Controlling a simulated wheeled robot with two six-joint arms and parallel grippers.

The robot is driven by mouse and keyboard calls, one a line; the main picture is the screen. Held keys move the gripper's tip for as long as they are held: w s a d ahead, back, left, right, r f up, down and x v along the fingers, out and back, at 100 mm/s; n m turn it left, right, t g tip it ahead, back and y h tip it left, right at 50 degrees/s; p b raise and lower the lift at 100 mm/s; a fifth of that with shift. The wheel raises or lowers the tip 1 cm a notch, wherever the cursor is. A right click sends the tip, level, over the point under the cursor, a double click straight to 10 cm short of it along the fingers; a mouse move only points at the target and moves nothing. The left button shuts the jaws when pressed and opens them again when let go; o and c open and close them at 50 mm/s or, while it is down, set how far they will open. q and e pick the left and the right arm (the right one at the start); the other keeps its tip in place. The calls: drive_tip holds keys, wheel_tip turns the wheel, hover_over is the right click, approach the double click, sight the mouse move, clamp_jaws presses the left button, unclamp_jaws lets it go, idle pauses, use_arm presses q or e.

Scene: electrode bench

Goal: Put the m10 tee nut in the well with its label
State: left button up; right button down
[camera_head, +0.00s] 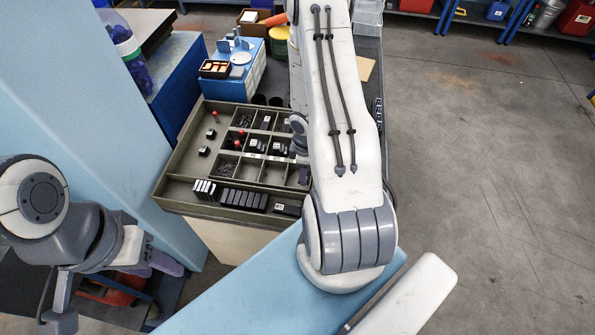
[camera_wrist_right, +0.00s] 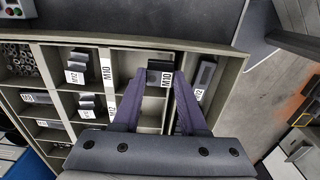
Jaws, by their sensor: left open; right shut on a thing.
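The dark block between my right gripper's purple fingers (camera_wrist_right: 158,76), which I take to be the m10 tee nut (camera_wrist_right: 160,66), shows in the right wrist view. My right gripper is shut on it, above the tray's compartments. A white M10 label (camera_wrist_right: 105,66) stands on a divider left of the fingers, beside a largely bare well (camera_wrist_right: 128,62). In the head view my right arm hides most of this gripper and the held block. My left gripper (camera_head: 162,262) is open and empty at the lower left, away from the tray, partly seen.
The grey-green divided tray (camera_head: 180,160) holds dark nuts, bolts and several red-topped pegs. A row of dark blocks (camera_head: 243,198) lies in its front channel. M12 nuts (camera_wrist_right: 80,66) sit left of the M10 label. A blue box (camera_head: 232,84) stands behind the tray.

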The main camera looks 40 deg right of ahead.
drive_tip(key=w+p, duration=0.1)
drive_tip(key=w+f+p, duration=0.1)
drive_tip(key=w+p, duration=0.1)
drive_tip(key=shift+d+f, duration=0.15)
use_arm(q)
wheel_tip(320, 180, up, 5)
use_arm(e)
drive_tip(key=shift+w+f, duration=0.1)
drive_tip(key=shift+f, duration=0.1)
use_arm(q)
wheel_tip(320, 180, down, 5)
drive_tip(key=b, duration=0.4)
drive_tip(key=shift+s+r, duration=0.1)
drive_tip(key=shift+r, duration=0.1)
use_arm(e)
wheel_tip(320, 180, down, 4)
drive_tip(key=shift+f, duration=0.2)
drive_tip(key=shift+f, duration=0.15)
drive_tip(key=c, duration=0.7)
unclamp_jaws()
use_arm(q)
drive_tip(key=shift+f, duration=0.15)
